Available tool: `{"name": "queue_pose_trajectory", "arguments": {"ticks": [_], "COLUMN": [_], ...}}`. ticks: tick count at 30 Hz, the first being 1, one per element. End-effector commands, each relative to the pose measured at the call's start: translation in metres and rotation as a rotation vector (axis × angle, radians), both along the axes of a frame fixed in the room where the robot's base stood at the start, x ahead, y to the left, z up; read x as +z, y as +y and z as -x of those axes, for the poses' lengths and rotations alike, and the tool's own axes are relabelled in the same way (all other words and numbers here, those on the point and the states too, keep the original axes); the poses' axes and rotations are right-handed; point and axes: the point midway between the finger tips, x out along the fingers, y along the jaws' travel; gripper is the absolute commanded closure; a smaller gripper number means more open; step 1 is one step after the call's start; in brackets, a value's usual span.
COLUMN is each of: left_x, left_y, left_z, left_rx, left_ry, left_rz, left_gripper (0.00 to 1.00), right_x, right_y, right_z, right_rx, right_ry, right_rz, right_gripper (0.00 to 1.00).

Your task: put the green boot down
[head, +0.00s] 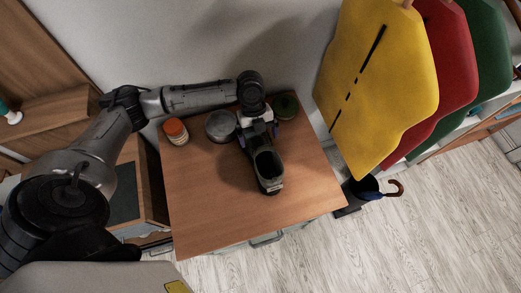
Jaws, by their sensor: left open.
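The green boot (268,171) is dark olive with a pale sole edge and an open top. It is upright on or very close above the wooden top of the chest (210,205), its near end toward the chest's front. My left gripper (259,132) is open at the boot's far end, pointing down. The gripper hides that end, so I cannot tell whether its fingers touch the boot. My right gripper is not in view.
A jar with an orange lid (175,130), a grey round tin (220,127) and a dark green round item (286,106) stand along the back. Yellow (380,75), red and green panels hang at the right. The chest top's front and right are clear.

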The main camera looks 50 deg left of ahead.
Motion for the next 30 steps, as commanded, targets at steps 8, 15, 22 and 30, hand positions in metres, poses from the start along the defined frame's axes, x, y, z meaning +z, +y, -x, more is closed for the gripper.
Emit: {"name": "queue_pose_trajectory", "arguments": {"ticks": [8,15,22,30], "left_x": [-0.027,-0.046,-0.047,-0.047], "left_y": [-0.014,-0.019,-0.02,-0.02], "left_z": [0.004,0.007,0.008,0.007], "left_rx": [0.001,0.0,0.0,0.0], "left_ry": [0.005,0.002,0.0,0.0], "left_rz": [0.001,-0.001,-0.001,-0.001], "left_gripper": [0.0,0.0,0.0,0.24], "right_x": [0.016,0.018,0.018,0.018], "right_y": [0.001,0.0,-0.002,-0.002], "right_z": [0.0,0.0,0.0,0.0], "right_rx": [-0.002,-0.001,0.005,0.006], "right_ry": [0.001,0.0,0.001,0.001], "right_rz": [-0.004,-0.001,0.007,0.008], "right_gripper": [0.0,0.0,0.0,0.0]}}
